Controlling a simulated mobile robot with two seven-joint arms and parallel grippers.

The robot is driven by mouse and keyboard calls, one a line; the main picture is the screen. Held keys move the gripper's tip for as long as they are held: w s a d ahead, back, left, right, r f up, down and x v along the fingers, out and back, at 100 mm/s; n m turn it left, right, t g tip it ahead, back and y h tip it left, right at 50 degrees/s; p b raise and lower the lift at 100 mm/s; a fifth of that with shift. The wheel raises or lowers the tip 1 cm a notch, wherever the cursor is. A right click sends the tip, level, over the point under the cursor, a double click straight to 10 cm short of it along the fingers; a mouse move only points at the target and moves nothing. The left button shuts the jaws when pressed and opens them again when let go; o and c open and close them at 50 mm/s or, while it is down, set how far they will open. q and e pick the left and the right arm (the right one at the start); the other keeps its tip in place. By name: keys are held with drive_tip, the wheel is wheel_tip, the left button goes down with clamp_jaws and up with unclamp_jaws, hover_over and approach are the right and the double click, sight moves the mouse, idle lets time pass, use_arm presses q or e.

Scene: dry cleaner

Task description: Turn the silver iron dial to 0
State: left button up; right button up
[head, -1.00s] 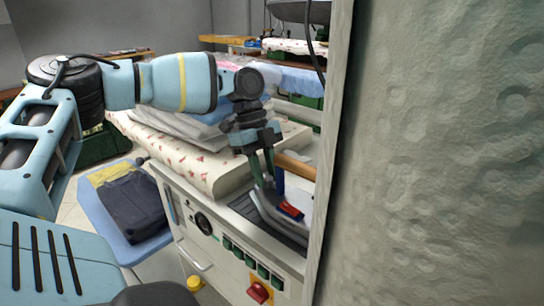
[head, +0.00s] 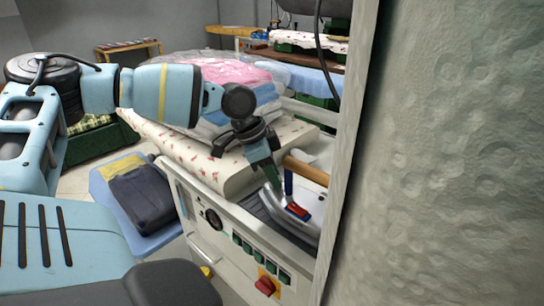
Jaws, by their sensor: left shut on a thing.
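The silver iron (head: 285,204) rests on a dark ribbed pad at the right end of the pressing table, with a wooden handle (head: 305,171) and a red and blue part (head: 298,210) on it. My left gripper (head: 273,178) reaches down over the iron from the left. Its fingers are shut at the iron, close beside the wooden handle. The exact part between the fingertips is too small to make out, and the dial cannot be told apart. My right gripper is out of view.
The table's front panel has a round black gauge (head: 212,220), several green switches and a red knob (head: 265,286). A patterned padded board (head: 190,150) with folded clothes lies behind. A dark garment (head: 141,200) is at left. A large rough grey surface (head: 450,150) blocks the right side.

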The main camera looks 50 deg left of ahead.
use_arm(q)
drive_tip(key=shift+s+f+n+y, duration=0.15)
drive_tip(key=shift+n+y, duration=0.15)
drive_tip(key=shift+n, duration=0.5)
drive_tip(key=shift+p, duration=0.3)
drive_tip(key=shift+f+n, duration=0.1)
drive_tip(key=shift+n, duration=0.2)
drive_tip(key=o, duration=1)
drive_tip(key=shift+r, duration=0.2)
